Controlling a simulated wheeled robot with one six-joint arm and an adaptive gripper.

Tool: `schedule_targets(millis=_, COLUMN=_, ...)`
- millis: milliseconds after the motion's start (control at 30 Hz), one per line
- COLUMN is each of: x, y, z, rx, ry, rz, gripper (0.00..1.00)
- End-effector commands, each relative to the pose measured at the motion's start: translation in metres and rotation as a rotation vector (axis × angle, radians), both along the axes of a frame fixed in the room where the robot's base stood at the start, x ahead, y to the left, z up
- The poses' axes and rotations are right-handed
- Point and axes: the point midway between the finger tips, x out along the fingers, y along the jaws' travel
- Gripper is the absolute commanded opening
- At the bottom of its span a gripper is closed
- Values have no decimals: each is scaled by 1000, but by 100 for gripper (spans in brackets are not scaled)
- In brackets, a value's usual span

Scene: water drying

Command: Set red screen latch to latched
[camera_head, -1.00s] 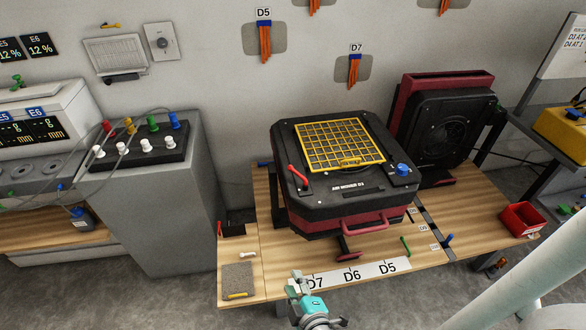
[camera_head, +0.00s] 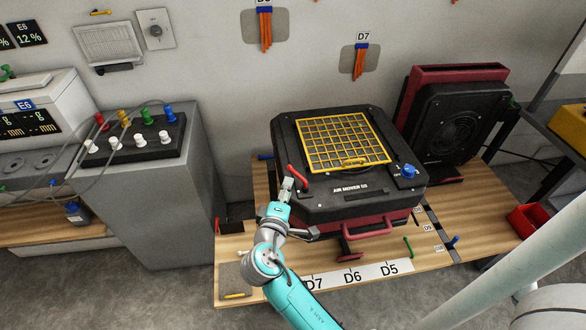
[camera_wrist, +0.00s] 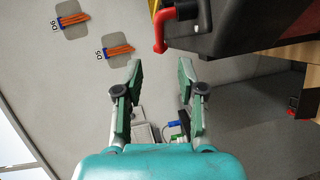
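The red screen latch (camera_head: 296,177) is a small lever on the left front of the black air mover (camera_head: 330,203), beside its yellow screen grid (camera_head: 343,139). The lever slants up and to the left. My gripper (camera_head: 287,184) is just left of the latch in the head view, close to it. In the wrist view the latch (camera_wrist: 160,30) shows at the top, beyond the fingertips. There the two green fingers of my gripper (camera_wrist: 160,72) are spread apart with nothing between them. I cannot tell whether a finger touches the latch.
A blue knob (camera_head: 408,171) sits on the air mover's right front. A red handle (camera_head: 365,228) is on its front. A second black and red unit (camera_head: 455,135) stands behind right. A grey cabinet (camera_head: 170,215) with coloured plugs stands left. The wooden bench front (camera_head: 440,270) has free room.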

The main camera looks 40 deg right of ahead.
Motion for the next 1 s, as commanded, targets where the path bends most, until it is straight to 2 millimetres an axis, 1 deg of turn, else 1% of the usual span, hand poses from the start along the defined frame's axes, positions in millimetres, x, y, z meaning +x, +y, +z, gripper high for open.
schedule_targets(millis=33, x=5, y=-8, z=-1, rx=0, ry=-1, rz=-3, gripper=39)
schedule_targets(millis=300, x=32, y=-47, z=-7, rx=0, ry=-2, rz=-2, gripper=39)
schedule_targets(millis=500, x=45, y=-65, z=-11, rx=1, ry=0, rz=0, gripper=39)
schedule_targets(millis=667, x=50, y=-72, z=-12, rx=1, ry=-1, rz=2, gripper=39)
schedule_targets(millis=933, x=50, y=-72, z=-12, rx=1, ry=-1, rz=2, gripper=39)
schedule_targets(millis=967, x=50, y=-72, z=-12, rx=1, ry=-1, rz=2, gripper=34)
schedule_targets(millis=1000, x=50, y=-72, z=-12, rx=1, ry=-1, rz=2, gripper=24)
